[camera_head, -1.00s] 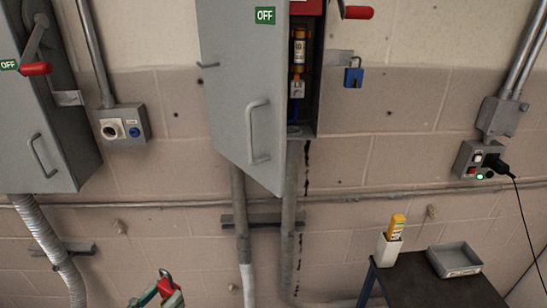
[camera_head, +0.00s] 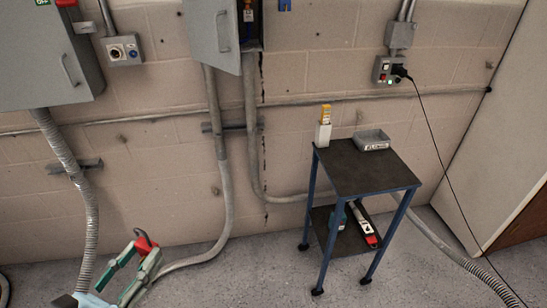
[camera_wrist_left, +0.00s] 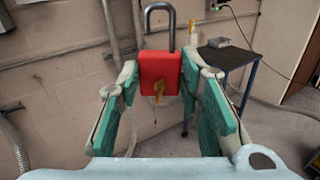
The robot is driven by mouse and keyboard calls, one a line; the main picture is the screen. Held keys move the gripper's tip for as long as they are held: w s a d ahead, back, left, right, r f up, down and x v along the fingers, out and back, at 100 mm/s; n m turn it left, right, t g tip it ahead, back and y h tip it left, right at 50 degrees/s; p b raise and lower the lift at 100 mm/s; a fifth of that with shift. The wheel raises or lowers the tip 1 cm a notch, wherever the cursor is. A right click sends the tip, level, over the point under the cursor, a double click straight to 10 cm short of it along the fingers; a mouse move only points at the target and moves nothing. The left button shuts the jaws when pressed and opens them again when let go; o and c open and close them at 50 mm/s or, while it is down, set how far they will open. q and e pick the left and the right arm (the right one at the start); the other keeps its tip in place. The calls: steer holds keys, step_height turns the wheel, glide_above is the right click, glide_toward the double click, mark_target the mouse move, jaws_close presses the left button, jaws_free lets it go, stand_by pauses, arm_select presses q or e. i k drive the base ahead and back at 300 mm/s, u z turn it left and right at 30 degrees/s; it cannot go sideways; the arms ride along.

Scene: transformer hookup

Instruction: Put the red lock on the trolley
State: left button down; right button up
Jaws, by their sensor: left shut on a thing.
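The red lock (camera_wrist_left: 160,73) has a grey shackle pointing up and a brass key in its face. My left gripper (camera_wrist_left: 160,88) is shut on it, with a green-padded finger on each side. In the head view the left gripper (camera_head: 143,256) holds the red lock (camera_head: 144,243) at the lower left, in front of the wall. The trolley (camera_head: 345,175) stands to the right, with a dark top, blue legs and a lower shelf. Its top also shows at the right in the left wrist view (camera_wrist_left: 228,58). The lock is clear of the trolley. My right gripper is not in view.
On the trolley top are a white holder (camera_head: 323,134) with a yellow device (camera_head: 326,113) and a grey tray (camera_head: 371,140). The front of the top is bare. A red and white tool (camera_head: 366,228) lies on the lower shelf. Conduits (camera_head: 222,190) run down the wall.

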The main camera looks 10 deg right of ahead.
mark_target(354, 177)
steer(key=z, duration=0.4)
steer(key=i, duration=0.85)
steer(key=z, duration=1.1)
steer(key=i, duration=0.25)
steer(key=z, duration=0.15)
